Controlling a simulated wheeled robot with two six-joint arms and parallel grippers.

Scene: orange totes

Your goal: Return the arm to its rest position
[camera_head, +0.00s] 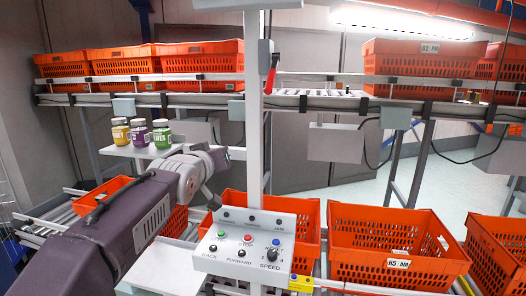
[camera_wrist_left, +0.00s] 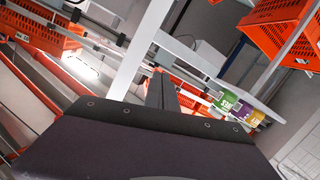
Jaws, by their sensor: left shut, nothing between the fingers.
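My left arm comes in from the left in the head view, its dark forearm crossing the lower left and its grey wrist near the post. In the left wrist view my left gripper (camera_wrist_left: 161,88) is shut, with nothing held. It points away from the camera, and orange totes show beyond it. In the head view the fingers are small and partly hidden by the wrist and post. My right gripper is in neither view.
A yellow jar (camera_head: 120,132), a purple jar (camera_head: 139,133) and a green jar (camera_head: 162,134) stand on a small shelf (camera_head: 142,152) behind my wrist. A control box (camera_head: 245,245) on a white post (camera_head: 254,100) stands close right. Orange totes (camera_head: 385,245) fill the front conveyor.

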